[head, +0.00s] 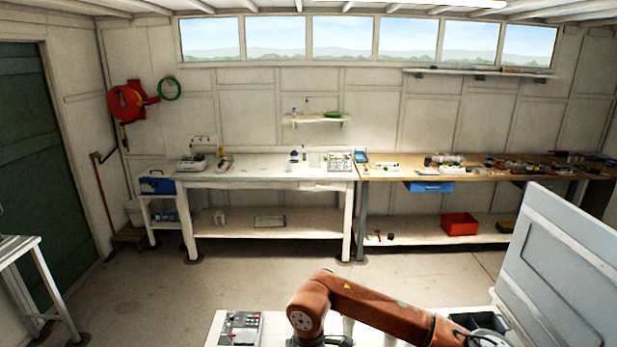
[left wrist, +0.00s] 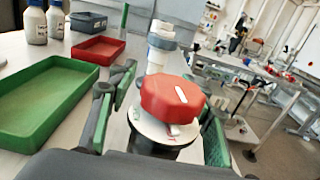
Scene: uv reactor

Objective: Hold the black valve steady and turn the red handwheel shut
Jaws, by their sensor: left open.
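The red handwheel (left wrist: 172,98) fills the middle of the left wrist view. It is faceted, with a white bar mark on top, and sits above a pale round disc (left wrist: 150,128). The black valve body (left wrist: 150,148) shows only in part below the disc. My left gripper (left wrist: 163,85) is open, with a green-padded finger on each side of the handwheel. I cannot tell whether either finger touches it. In the head view an orange arm of mine reaches right along the bottom edge, and the handwheel cannot be made out. My right gripper is not in view.
In the left wrist view, a green tray (left wrist: 45,105), a red tray (left wrist: 98,49), a grey bin (left wrist: 88,21) and white bottles (left wrist: 36,24) stand left of the valve. A white-and-grey fitting (left wrist: 162,40) rises behind it. In the head view, a large grey panel (head: 565,265) stands at right.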

